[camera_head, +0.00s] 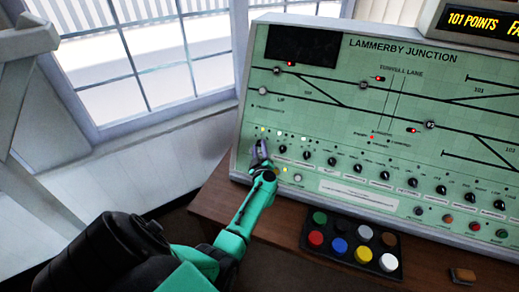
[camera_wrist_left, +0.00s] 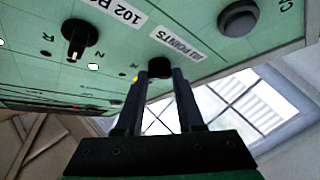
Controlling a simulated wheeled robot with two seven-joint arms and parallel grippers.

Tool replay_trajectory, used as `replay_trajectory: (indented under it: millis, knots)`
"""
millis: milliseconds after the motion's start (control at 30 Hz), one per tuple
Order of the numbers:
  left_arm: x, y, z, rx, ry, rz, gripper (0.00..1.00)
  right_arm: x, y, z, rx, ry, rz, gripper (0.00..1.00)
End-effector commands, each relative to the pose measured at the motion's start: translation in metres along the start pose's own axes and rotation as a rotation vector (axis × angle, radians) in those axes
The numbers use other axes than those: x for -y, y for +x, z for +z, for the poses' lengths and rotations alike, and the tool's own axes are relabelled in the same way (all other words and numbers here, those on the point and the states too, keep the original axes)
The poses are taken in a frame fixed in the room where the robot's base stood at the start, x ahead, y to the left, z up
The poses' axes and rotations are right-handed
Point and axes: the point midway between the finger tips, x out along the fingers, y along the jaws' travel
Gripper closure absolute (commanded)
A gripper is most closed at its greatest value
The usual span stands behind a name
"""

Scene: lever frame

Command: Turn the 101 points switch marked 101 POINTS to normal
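The 101 points switch (camera_wrist_left: 159,68) is a round black knob beside a white label (camera_wrist_left: 182,43) reading 101 POINTS. It is on the green signal panel (camera_head: 310,95); in the head view my gripper hides it. My left gripper (camera_head: 262,150) is at the panel's left end. In the left wrist view its two dark fingers (camera_wrist_left: 160,76) stand apart, one on each side of the knob. Contact with the knob cannot be told, and its pointer direction is not clear. A yellow lamp (camera_wrist_left: 135,78) is lit beside it. My right gripper is not in view.
The 102 points switch (camera_wrist_left: 79,38) is a close neighbour, with N and R marks. A row of knobs continues right. Below the panel, a black tray (camera_head: 340,262) of coloured buttons sits on the wooden desk (camera_head: 285,215). A display (camera_head: 474,20) reads 101 POINTS.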

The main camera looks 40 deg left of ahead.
Motion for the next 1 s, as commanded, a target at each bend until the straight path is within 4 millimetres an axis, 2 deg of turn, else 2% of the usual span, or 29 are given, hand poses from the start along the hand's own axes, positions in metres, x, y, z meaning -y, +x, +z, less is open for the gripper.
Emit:
replay_trajectory:
  millis: [267,467,1000]
  knots:
    - [-0.001,0.0,0.0,0.0,-0.007,-0.005,1.0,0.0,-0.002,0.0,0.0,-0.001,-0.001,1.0]
    - [-0.003,-0.001,-0.001,0.001,-0.05,-0.037,1.0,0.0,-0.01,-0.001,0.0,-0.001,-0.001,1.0]
    - [-0.012,0.0,-0.004,0.003,-0.389,-0.292,1.0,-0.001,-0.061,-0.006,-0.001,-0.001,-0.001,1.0]
